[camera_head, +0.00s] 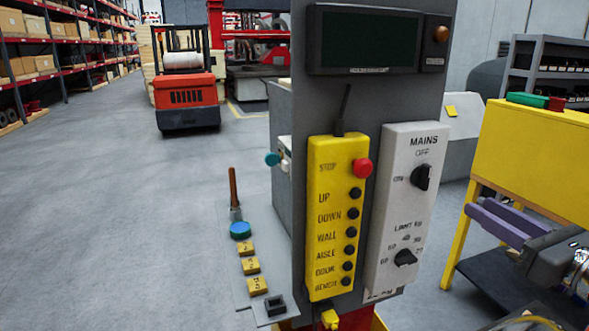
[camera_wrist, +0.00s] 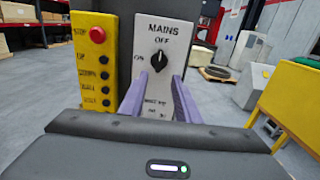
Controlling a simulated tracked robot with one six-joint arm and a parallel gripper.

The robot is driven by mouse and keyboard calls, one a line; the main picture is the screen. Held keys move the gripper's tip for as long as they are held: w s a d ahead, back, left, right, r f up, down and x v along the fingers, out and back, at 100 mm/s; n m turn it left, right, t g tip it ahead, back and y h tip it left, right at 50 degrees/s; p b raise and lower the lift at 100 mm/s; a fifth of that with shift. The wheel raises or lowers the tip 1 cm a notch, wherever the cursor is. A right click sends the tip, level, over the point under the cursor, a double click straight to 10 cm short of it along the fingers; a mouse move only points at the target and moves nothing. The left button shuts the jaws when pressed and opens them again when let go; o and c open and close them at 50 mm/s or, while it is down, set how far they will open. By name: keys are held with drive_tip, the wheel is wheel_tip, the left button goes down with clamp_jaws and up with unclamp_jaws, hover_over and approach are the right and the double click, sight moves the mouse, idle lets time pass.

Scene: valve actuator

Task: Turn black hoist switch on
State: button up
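The black mains switch (camera_head: 421,176) is a rotary knob on a pale grey panel (camera_head: 395,240), under the words MAINS and OFF, with ON at its left. Its ridge looks roughly upright, toward OFF. In the wrist view the knob (camera_wrist: 159,61) shows just beyond and between my fingertips. My gripper (camera_head: 477,209) has two purple fingers pointing left toward the panel, with a gap to it in the head view. In the wrist view the fingers of my gripper (camera_wrist: 158,80) are spread apart with nothing between them.
A second black knob (camera_head: 405,258) marked LIMIT sits lower on the panel. A yellow pendant (camera_head: 323,230) with a red stop button (camera_head: 362,168) and several black buttons hangs at its left. A yellow cabinet (camera_head: 535,150) stands at right. A red forklift (camera_head: 187,90) stands behind on open floor.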

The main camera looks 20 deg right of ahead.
sight(429, 178)
drive_tip(key=shift+w, duration=0.15)
drive_tip(key=shift+w+a, duration=0.2)
drive_tip(key=shift+w, duration=6.6)
drive_tip(key=shift+c, duration=0.2)
clamp_jaws()
